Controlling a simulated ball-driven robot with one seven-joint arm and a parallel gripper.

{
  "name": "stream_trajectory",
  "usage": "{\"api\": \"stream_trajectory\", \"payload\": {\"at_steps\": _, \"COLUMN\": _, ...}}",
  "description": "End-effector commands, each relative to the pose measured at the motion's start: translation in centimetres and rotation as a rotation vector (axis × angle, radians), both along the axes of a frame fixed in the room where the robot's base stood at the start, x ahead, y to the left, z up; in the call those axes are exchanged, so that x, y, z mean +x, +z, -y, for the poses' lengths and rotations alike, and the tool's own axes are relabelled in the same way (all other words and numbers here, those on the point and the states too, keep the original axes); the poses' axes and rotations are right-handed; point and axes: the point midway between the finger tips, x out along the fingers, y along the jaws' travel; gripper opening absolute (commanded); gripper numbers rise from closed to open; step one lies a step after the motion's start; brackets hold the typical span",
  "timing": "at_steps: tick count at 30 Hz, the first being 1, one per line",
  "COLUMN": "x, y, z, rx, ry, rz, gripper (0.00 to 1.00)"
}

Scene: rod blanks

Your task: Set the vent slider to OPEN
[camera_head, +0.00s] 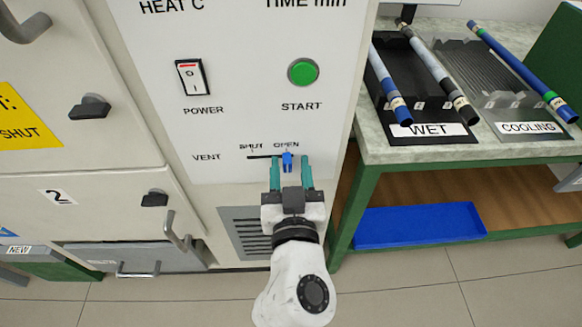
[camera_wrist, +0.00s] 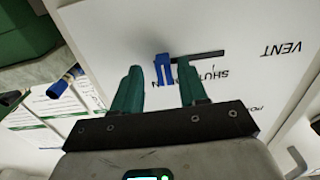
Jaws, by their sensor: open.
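The vent slider's blue knob (camera_head: 287,161) stands at the right end of its dark slot (camera_head: 260,157), below the word OPEN on the white control panel (camera_head: 240,120). The slot runs left from the knob toward SHUT. My gripper (camera_head: 290,168) is open, with one teal finger on each side of the knob. In the wrist view the panel appears upside down, and the knob (camera_wrist: 165,72) shows between my open fingers (camera_wrist: 158,80), at the slot's left end there. I cannot tell whether either finger touches it.
A POWER rocker switch (camera_head: 192,78) and green START button (camera_head: 303,72) sit above the slider. A bench with rods in the WET rack (camera_head: 433,131) and COOLING rack (camera_head: 525,128) stands right. Cabinet doors with handles (camera_head: 90,107) are left.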

Motion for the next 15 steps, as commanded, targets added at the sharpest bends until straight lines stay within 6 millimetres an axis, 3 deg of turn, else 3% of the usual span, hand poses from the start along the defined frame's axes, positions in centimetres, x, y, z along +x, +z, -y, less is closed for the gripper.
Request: {"api": "stream_trajectory", "payload": {"at_steps": 15, "x": -8.6, "y": -0.2, "z": -0.3, "rx": 0.000, "ry": 0.001, "rz": -0.003, "gripper": 0.43}}
